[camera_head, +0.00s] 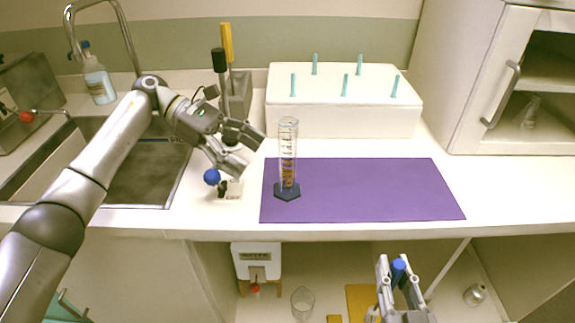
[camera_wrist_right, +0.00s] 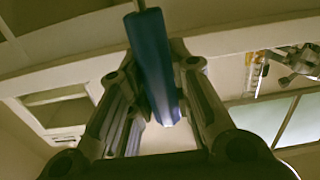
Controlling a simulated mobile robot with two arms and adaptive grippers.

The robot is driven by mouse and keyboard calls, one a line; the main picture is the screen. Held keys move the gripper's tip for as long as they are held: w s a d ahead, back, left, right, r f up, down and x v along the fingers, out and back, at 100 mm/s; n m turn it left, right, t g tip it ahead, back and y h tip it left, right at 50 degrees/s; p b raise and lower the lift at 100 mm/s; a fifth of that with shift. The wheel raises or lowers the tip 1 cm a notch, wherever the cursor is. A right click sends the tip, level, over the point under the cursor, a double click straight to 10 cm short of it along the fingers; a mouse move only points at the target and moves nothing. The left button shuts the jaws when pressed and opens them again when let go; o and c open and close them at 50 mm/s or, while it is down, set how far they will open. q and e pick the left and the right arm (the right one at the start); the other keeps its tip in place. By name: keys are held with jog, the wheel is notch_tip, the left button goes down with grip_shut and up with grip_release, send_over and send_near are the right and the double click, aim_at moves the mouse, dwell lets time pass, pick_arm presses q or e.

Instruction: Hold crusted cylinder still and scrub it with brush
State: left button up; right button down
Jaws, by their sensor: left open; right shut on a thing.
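The crusted cylinder (camera_head: 288,150) is a clear graduated cylinder with orange-brown crust inside and a dark base. It stands upright on the left part of the purple mat (camera_head: 380,190). My left gripper (camera_head: 251,155) is open and empty, just left of the cylinder and apart from it. My right gripper (camera_head: 398,268) is low in front of the counter, shut on a blue handle (camera_wrist_right: 155,65), which looks like the brush's. The brush's bristles cannot be made out. The cylinder (camera_wrist_right: 253,72) and left gripper (camera_wrist_right: 298,62) also show in the right wrist view.
A white rack (camera_head: 340,115) with several teal pegs stands behind the mat. A holder (camera_head: 237,95) with black and yellow handles stands behind my left gripper. A small blue-balled item (camera_head: 212,177) sits near the sink (camera_head: 145,175). The mat's right part is clear.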

aim_at(280, 175)
pick_arm(q)
jog(key=p+x, duration=0.1)
jog(key=x, duration=0.1)
jog(key=p+x, duration=0.1)
jog(key=x, duration=0.1)
jog(key=shift+s+d, duration=0.2)
jog(key=shift+d, duration=0.25)
pick_arm(e)
notch_tip(280, 175, up, 2)
jog(key=shift+r, duration=0.15)
pick_arm(q)
jog(key=b+x, duration=0.2)
jog(key=x, duration=0.1)
jog(key=shift+f, duration=0.35)
pick_arm(e)
notch_tip(280, 175, down, 2)
jog(key=shift+f, duration=0.15)
pick_arm(q)
jog(key=shift+s+d+f+b, duration=0.15)
jog(key=shift+d+b, duration=0.25)
jog(key=shift+d, duration=0.15)
pick_arm(e)
jog(key=shift+f, duration=0.25)
pick_arm(q)
jog(key=c, duration=0.7)
